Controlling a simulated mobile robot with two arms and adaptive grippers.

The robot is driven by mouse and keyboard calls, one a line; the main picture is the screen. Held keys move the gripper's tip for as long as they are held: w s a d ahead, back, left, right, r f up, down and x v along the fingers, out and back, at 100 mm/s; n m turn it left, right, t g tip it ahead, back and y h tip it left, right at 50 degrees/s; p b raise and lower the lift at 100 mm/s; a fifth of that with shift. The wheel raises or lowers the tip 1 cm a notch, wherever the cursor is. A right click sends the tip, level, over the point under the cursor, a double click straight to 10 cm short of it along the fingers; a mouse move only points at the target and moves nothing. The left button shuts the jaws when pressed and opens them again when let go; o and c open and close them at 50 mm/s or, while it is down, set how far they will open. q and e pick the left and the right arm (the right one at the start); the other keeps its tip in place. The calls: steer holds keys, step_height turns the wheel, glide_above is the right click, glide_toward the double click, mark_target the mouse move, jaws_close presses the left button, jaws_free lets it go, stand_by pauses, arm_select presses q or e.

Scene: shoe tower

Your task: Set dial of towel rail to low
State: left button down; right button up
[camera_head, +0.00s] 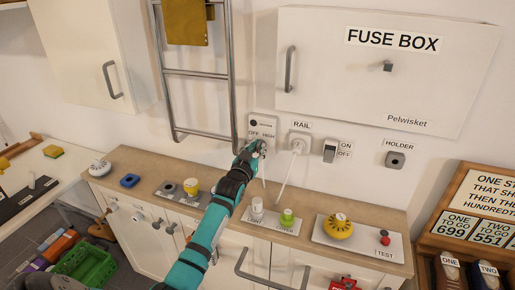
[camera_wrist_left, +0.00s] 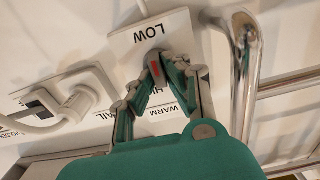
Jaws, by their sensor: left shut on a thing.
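The towel rail (camera_head: 198,73) is a chrome ladder on the wall with a mustard towel (camera_head: 186,22) over its top. Its white dial plate (camera_head: 254,120) is on the wall to its lower right, with OFF and HIGH readable. My left gripper (camera_head: 260,148) reaches the plate and covers part of it. In the left wrist view, the left gripper (camera_wrist_left: 158,80) is shut on the grey dial knob (camera_wrist_left: 150,58), which shows a red mark between the fingers. LOW is readable on the plate (camera_wrist_left: 127,40) and WARM beyond the fingers. The pointed-to setting is unclear. My right gripper is not in view.
A RAIL socket (camera_head: 299,142) with a plugged white cord is just right of the dial, then an ON/OFF switch (camera_head: 330,150). The fuse box (camera_head: 385,65) is above. The counter (camera_head: 140,165) below holds several small items.

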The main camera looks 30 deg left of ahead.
arm_select(q)
steer(key=shift+f, duration=0.2)
steer(key=c, duration=1.4)
jaws_free()
steer(key=shift+r, duration=0.1)
steer(key=shift+o, duration=0.2)
steer(key=shift+s, duration=0.35)
steer(key=v, duration=1.1)
steer(key=shift+s, duration=0.2)
